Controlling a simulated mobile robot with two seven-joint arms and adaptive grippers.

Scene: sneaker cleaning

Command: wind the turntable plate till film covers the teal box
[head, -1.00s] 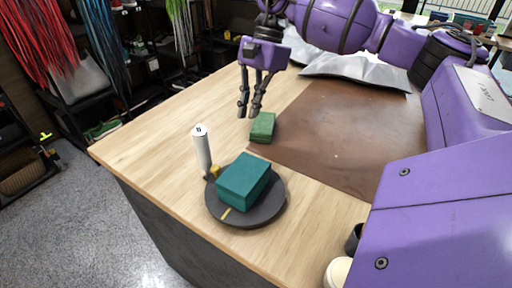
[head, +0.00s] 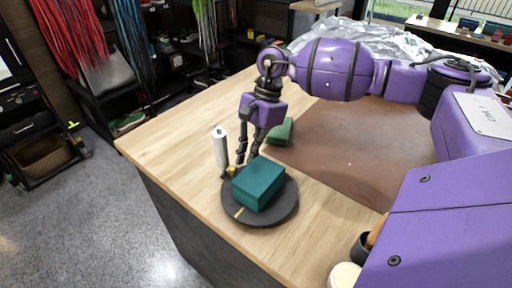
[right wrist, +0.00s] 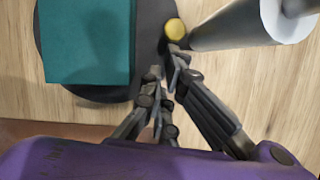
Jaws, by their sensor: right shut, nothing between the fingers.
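The teal box (head: 258,184) sits on the round dark turntable plate (head: 285,208) near the table's front corner. The plate has a yellow mark on its near rim and a yellow knob (right wrist: 175,29) on its edge by the white film roll (head: 220,147), which stands upright beside it. I see no film on the box's visible faces. My right gripper (head: 247,160) is shut and empty, low behind the box near the knob and roll. In the right wrist view its fingertips (right wrist: 166,75) are close to the knob; contact is unclear. My left gripper is out of view.
A green block (head: 281,131) lies behind the gripper at the edge of a brown mat (head: 345,150). Crumpled silvery sheeting (head: 385,42) lies at the back. A dark cup (head: 360,246) is at the front right. The table's left part is bare.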

